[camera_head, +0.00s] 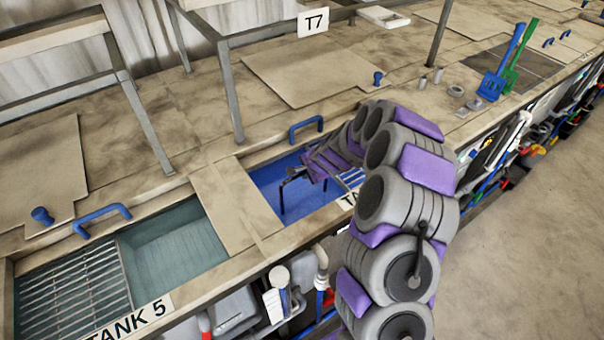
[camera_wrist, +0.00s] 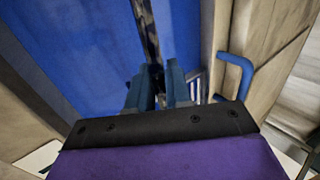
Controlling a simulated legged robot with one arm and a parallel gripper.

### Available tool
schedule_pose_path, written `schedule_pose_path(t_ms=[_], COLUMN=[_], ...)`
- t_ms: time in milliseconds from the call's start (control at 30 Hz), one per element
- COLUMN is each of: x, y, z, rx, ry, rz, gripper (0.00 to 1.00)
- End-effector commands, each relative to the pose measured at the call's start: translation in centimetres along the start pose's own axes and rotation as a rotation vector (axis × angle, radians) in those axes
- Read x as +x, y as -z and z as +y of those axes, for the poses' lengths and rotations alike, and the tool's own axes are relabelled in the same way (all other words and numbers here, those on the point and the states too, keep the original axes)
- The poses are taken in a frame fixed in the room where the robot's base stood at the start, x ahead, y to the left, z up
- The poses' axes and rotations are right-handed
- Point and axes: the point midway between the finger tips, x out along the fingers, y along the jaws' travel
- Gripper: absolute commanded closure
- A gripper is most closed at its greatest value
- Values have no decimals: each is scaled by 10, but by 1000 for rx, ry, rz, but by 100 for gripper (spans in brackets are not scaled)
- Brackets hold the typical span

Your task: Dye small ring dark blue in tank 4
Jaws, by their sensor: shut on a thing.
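My gripper (camera_head: 292,178) is over a tank of dark blue liquid (camera_head: 268,182), whose label (camera_head: 347,200) is mostly hidden by my arm; only "TA" reads. In the wrist view my gripper (camera_wrist: 160,88) is shut on a slim dark bar-like thing (camera_wrist: 149,35) that reaches away over the blue. I cannot tell whether it is the small ring seen edge-on or a tool. In the head view, thin dark parts hang from the gripper toward the liquid; whether they touch it is unclear. A small ring-shaped thing (camera_head: 455,91) lies on the bench at right.
Tank 5 (camera_head: 175,250), with pale teal liquid and a metal rack (camera_head: 75,292), is open at left. A board (camera_head: 225,205) separates the tanks. A blue handle (camera_head: 306,128) stands behind the blue tank. Small metal cylinders (camera_head: 420,84) and a blue spatula (camera_head: 502,70) lie right.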

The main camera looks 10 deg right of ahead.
Motion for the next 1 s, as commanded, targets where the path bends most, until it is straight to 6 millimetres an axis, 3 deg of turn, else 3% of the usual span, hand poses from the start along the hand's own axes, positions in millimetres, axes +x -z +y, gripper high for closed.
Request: schedule_pose_path(t_ms=[367, 1000], x=[-7, -78], y=[2, 2], z=[-5, -54], rx=[0, -2], ry=[2, 4], rz=[2, 4], gripper=[100, 100])
